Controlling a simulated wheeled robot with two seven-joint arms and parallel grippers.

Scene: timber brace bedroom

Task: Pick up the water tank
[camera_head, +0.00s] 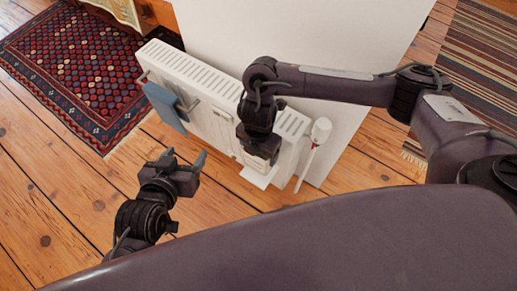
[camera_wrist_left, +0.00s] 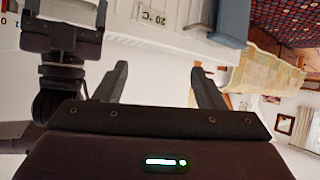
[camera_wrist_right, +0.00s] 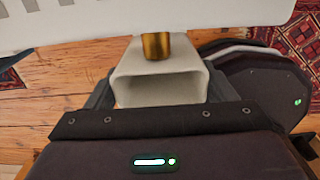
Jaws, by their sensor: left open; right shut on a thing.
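The water tank appears as a white, hollow box (camera_wrist_right: 160,88) with a brass-coloured cap, in the right wrist view. My right gripper (camera_head: 260,165) is shut on it, with one finger on each side. In the head view, only a white piece of the tank (camera_head: 258,178) shows below the right gripper, in front of the radiator. My left gripper (camera_head: 185,160) is open and empty, to the left of the right gripper and apart from the radiator. Its two fingers also show spread in the left wrist view (camera_wrist_left: 160,72).
A white radiator (camera_head: 185,72) stands along a white wall panel (camera_head: 330,40). A blue cloth-like item (camera_head: 165,107) hangs on its front. Patterned rugs (camera_head: 75,60) lie on the wooden floor. Floor left of my left gripper is clear.

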